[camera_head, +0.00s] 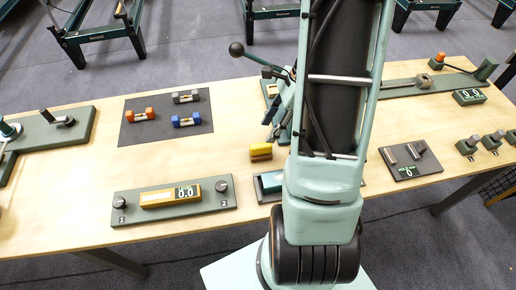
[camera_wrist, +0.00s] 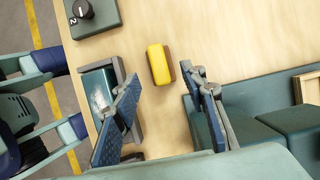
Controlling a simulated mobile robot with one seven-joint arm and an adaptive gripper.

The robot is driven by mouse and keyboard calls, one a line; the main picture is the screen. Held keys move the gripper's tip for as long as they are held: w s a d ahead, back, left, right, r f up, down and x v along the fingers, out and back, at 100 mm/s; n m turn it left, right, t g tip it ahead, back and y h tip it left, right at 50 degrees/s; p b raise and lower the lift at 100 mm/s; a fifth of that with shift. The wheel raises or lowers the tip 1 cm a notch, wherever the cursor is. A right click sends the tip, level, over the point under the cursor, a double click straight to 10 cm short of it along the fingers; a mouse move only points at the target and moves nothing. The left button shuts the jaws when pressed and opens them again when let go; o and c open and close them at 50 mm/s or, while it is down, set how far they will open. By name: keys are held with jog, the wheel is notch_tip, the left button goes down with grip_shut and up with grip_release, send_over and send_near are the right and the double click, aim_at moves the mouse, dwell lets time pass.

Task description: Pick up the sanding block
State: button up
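The sanding block appears to be the small yellow block with a brown underside (camera_head: 260,151), lying on the wooden table left of my arm. In the wrist view the block (camera_wrist: 158,64) is at upper centre, beyond and roughly between my fingertips. My gripper (camera_wrist: 160,78) is open, its blue-padded fingers spread wide with nothing between them. In the head view my gripper (camera_head: 279,112) is partly hidden by my arm, behind the block. I see no contact with the block.
A grey tray with a teal insert (camera_head: 257,188) is close in front of the block. A green panel with a yellow display (camera_head: 222,205) lies front left. A dark mat with small dumbbells (camera_head: 135,132) lies behind left. Bare table lies left of the block.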

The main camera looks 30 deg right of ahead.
aim_at(261, 145)
jog(key=x, duration=0.8)
jog(key=shift+s+f+b, duration=0.2)
jog(key=shift+f+b, duration=0.05)
jog(key=shift+b, duration=0.1)
grip_shut()
